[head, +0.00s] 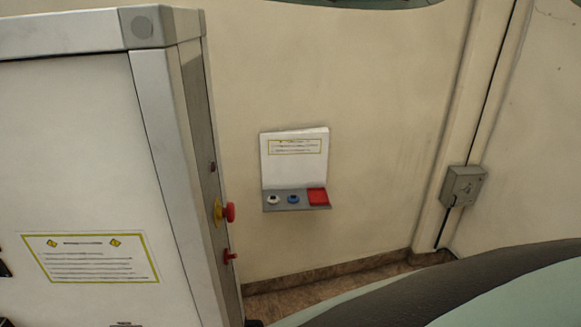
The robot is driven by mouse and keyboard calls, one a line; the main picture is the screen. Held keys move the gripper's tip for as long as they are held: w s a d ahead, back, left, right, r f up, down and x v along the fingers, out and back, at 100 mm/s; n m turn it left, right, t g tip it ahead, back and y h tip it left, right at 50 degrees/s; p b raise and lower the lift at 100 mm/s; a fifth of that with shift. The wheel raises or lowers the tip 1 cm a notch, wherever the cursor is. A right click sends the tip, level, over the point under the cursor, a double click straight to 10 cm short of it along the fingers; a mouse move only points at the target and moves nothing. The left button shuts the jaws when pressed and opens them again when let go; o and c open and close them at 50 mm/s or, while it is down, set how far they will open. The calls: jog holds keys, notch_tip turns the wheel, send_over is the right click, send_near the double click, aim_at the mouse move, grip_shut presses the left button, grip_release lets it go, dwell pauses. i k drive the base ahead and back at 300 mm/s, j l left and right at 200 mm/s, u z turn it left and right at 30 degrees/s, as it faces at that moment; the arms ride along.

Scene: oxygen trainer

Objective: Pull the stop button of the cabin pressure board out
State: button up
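A red mushroom-shaped button (230,212) on a yellow collar (218,212) sticks out from the narrow right side of a white and grey cabinet (85,150). It is seen from the side; I cannot tell whether it is pressed in or out. A smaller red knob (230,256) sits below it on the same side. No readable label shows which board is the cabin pressure board. My gripper is not in view.
A wall panel (294,162) has a grey shelf with a white button (273,199), a blue button (293,198) and a red square (317,196). A grey box (463,186) is on the wall at right. A curved green and dark surface (470,285) fills the lower right.

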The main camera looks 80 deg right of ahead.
aim_at(229, 212)
jog(key=k+l+z, duration=0.1)
jog(key=k+l, duration=0.15)
jog(key=k+l+z, duration=0.1)
jog(key=k+l, duration=0.15)
jog(key=k+l+z, duration=0.1)
jog(key=l, duration=0.3)
jog(key=k+l, duration=0.3)
jog(key=k+l+z, duration=0.25)
jog(key=k+l, duration=0.15)
jog(key=l, duration=0.3)
jog(key=k+l+z, duration=0.1)
jog(key=l, duration=0.3)
jog(key=k+l+z, duration=0.1)
jog(key=k+l, duration=0.15)
jog(key=l, duration=0.1)
